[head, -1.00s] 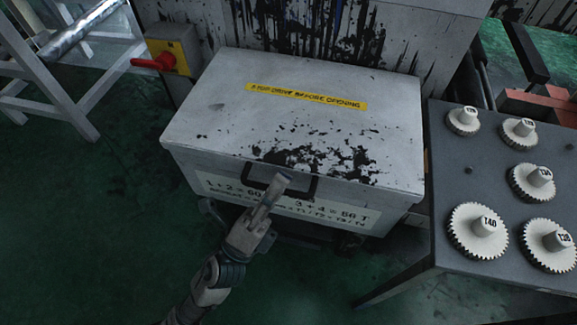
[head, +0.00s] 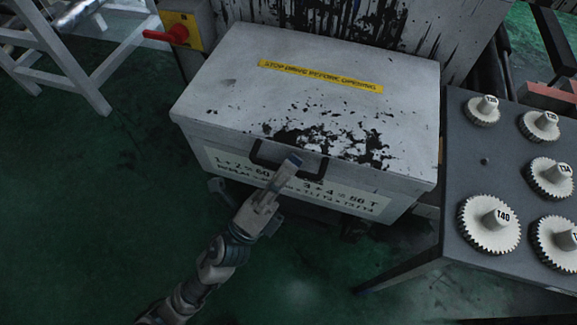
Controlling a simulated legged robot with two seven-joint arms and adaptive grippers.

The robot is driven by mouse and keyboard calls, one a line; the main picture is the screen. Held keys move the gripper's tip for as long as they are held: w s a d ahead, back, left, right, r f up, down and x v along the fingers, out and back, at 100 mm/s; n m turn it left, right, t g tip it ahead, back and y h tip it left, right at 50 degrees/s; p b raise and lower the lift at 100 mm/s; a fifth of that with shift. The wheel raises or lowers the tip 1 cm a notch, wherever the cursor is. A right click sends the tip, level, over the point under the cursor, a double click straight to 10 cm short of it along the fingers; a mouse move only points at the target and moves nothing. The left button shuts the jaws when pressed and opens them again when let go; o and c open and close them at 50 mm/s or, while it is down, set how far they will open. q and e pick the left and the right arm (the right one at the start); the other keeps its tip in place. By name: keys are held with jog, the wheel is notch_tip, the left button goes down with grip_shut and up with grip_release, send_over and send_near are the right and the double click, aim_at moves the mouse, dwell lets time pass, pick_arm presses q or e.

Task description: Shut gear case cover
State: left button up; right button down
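The gear case cover (head: 240,80) is a white lid with black stains and a yellow warning strip (head: 320,76). It lies flat over the gear case (head: 395,207) and looks closed, with a narrow line along its front edge. A dark handle (head: 256,151) is at the front of the cover. My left gripper (head: 293,163) is in front of the handle and overlaps it in the picture; I cannot tell whether they touch. Its fingers appear close together, but their gap is not clear. My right gripper is not in view.
A dark table (head: 465,180) with several white gears, one marked 140 (head: 490,224), stands at the right. A yellow box with a red switch handle (head: 166,35) is at the back left, beside a white frame (head: 88,82). The green floor at front left is clear.

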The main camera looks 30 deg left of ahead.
pick_arm(q)
jog(key=v, duration=1.2)
jog(key=shift+f, duration=0.1)
